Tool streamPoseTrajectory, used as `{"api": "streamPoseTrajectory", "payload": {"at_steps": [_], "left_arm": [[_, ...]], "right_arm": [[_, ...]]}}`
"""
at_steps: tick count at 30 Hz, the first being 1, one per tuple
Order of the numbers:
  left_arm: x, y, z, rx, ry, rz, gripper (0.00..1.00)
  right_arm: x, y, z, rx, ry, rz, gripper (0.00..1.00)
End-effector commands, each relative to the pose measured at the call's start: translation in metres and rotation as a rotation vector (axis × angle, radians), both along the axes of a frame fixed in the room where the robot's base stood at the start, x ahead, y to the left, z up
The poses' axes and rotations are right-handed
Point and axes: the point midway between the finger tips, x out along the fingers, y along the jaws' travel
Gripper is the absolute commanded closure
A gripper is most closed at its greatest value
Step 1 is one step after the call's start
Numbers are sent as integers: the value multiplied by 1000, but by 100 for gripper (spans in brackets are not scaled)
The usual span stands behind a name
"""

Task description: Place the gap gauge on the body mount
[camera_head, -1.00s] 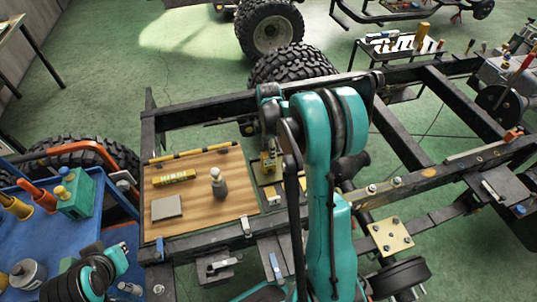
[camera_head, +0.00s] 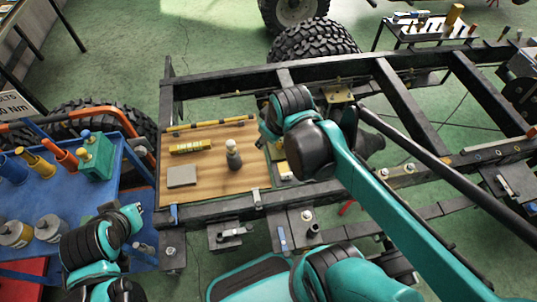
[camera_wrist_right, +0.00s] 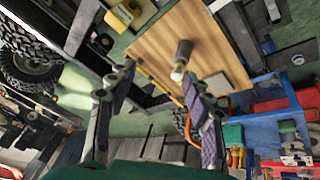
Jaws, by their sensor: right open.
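On the wooden board (camera_head: 215,185) lies a small yellow block with dark lettering (camera_head: 190,146), which may be the gap gauge; I cannot read it. A yellow-and-black striped bar (camera_head: 210,123) lies along the board's far edge. A brass-coloured plate (camera_head: 340,95) sits on the dark frame beyond my right arm; I cannot tell whether it is the body mount. In the right wrist view my right gripper (camera_wrist_right: 158,88) is open and empty, pointing toward the board's edge. In the head view my arm hides it. Part of my left arm shows at lower left; its gripper is not visible.
A grey bottle (camera_head: 233,155) stands on the board and a flat grey block (camera_head: 182,176) lies near its left edge. A blue cart (camera_head: 50,190) with colourful tools stands at left. The dark chassis rails (camera_head: 420,115) surround open gaps. A tool table (camera_head: 430,30) stands behind.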

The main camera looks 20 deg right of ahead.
Motion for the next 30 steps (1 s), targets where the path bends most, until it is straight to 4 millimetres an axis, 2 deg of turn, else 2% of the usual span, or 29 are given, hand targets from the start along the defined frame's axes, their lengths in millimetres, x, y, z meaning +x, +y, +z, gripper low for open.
{"api": "streamPoseTrajectory", "payload": {"at_steps": [1,3,9,30], "left_arm": [[0,0,0,0,0,0,100],[0,0,0,0,0,0,100],[0,0,0,0,0,0,100],[0,0,0,0,0,0,100]], "right_arm": [[-15,8,-1,35,-36,-57,49],[-30,17,-3,91,-85,-142,49],[-53,29,-9,205,-168,-289,49],[-56,31,-11,229,-180,-318,49]]}}
